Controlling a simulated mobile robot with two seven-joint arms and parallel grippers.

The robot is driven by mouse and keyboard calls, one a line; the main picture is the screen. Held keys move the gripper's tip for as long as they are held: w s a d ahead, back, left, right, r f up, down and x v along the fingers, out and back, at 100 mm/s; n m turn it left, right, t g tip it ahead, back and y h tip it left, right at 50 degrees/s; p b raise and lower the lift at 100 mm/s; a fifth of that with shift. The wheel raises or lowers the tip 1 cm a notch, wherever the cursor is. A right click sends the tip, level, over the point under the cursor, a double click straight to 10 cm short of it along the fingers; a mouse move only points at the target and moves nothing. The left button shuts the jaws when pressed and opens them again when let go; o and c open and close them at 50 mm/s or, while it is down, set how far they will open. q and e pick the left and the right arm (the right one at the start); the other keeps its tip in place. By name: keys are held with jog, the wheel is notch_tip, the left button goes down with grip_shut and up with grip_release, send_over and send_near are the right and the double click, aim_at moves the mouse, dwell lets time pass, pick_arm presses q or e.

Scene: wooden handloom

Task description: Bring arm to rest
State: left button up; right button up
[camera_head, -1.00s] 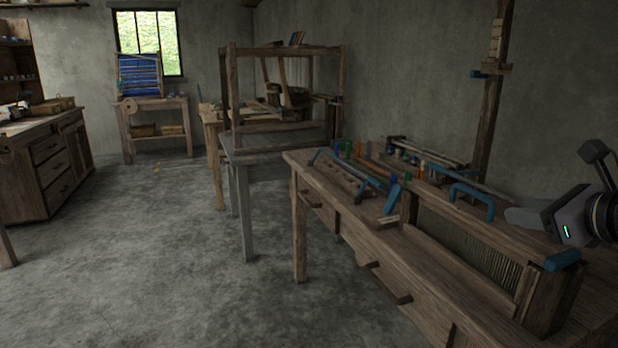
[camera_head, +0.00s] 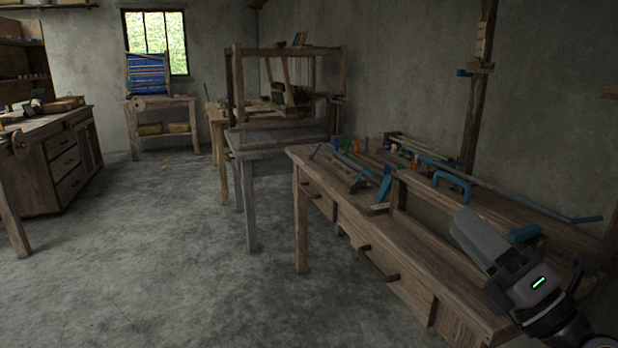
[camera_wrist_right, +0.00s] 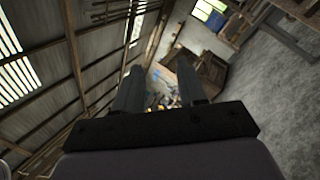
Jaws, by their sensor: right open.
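My right gripper (camera_head: 482,240) is at the lower right of the head view, in front of the near workbench (camera_head: 420,250) and overlapping its right part. In the right wrist view my right gripper (camera_wrist_right: 158,85) shows two separate fingers with a gap between them. It is open and nothing is seen held between the fingers. That view looks tilted across the room, with the roof and floor at its sides. My left gripper is not seen in any view.
Blue-handled tools (camera_head: 452,183) lie on the near workbench. A wooden loom frame (camera_head: 237,95) stands on a grey table (camera_head: 262,150) behind it. A drawer cabinet (camera_head: 62,165) stands at the left. The concrete floor (camera_head: 180,250) between them is clear.

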jog(key=s+d+f+m+g+h, duration=0.2)
jog(key=d+f+m+h, duration=0.1)
jog(key=f+m+h, duration=0.5)
jog(key=s+d+f+m+g+h, duration=0.25)
jog(key=f+m, duration=0.35)
jog(key=m, duration=0.3)
jog(key=s+d+f+m+g+h, duration=0.1)
jog(key=s+d+f+m+h, duration=0.2)
jog(key=f+m+h, duration=0.5)
jog(key=s+a+f+m+g+y, duration=0.2)
jog(key=s+a+f+g+y, duration=0.25)
jog(key=s, duration=0.45)
jog(key=s+a+f+m+g+y, duration=0.2)
jog(key=s+a+f+m+g, duration=0.1)
jog(key=s+f+g, duration=0.45)
jog(key=w+a+f+t+y, duration=0.2)
jog(key=w+a+f+t, duration=0.25)
jog(key=f+t, duration=0.3)
notch_tip(320, 180, up, 14)
jog(key=d+p, duration=0.2)
jog(key=p, duration=1.3)
jog(key=shift+w+f+n+t+p, duration=0.2)
jog(key=shift+n+t+p, duration=0.1)
jog(key=shift+t+p, duration=0.1)
